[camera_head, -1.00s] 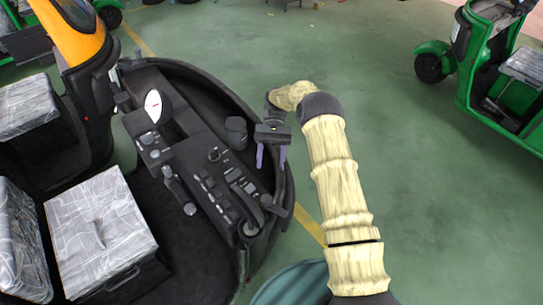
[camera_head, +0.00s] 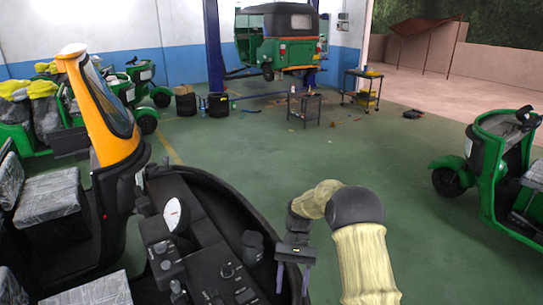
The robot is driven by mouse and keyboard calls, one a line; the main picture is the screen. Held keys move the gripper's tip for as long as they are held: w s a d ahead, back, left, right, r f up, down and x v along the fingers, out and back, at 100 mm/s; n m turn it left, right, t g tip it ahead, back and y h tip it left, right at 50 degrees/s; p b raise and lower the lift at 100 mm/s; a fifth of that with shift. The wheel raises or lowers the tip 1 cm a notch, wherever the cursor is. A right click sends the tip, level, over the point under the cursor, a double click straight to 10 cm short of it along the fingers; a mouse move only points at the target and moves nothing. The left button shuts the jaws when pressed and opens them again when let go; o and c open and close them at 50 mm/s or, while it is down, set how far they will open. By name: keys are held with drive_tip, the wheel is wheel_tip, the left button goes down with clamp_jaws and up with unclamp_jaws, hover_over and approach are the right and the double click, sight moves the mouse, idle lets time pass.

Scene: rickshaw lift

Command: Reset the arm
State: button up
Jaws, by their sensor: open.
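My arm, in a pale yellow sleeve, comes up from the bottom right of the head view and bends over to the left. My gripper (camera_head: 293,280) hangs at its end, pointing down, with its two fingers apart and nothing seen between them. It is over the right rim of the black control console (camera_head: 205,262), close to a dark round knob (camera_head: 252,246). I cannot tell whether the fingers touch the console. The lower part of the console is cut off by the picture's edge.
A yellow column (camera_head: 100,120) and wrapped seats (camera_head: 47,196) stand at left. A green rickshaw (camera_head: 492,165) is at right. Further back are a raised rickshaw (camera_head: 278,38), a blue post (camera_head: 213,50) and a small table (camera_head: 304,106). Open green floor (camera_head: 330,150) lies between.

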drive_tip(key=s+d+r+n+t+h+b, duration=0.1)
drive_tip(key=s+d+t+b, duration=0.1)
drive_tip(key=s+d+t, duration=0.3)
drive_tip(key=s+d+r+t+b, duration=0.1)
drive_tip(key=s+d+t, duration=0.4)
drive_tip(key=s, duration=0.5)
drive_tip(key=shift+r+n+t+h+b, duration=0.25)
drive_tip(key=shift+n+t+h+b, duration=0.15)
drive_tip(key=shift+t+b, duration=0.35)
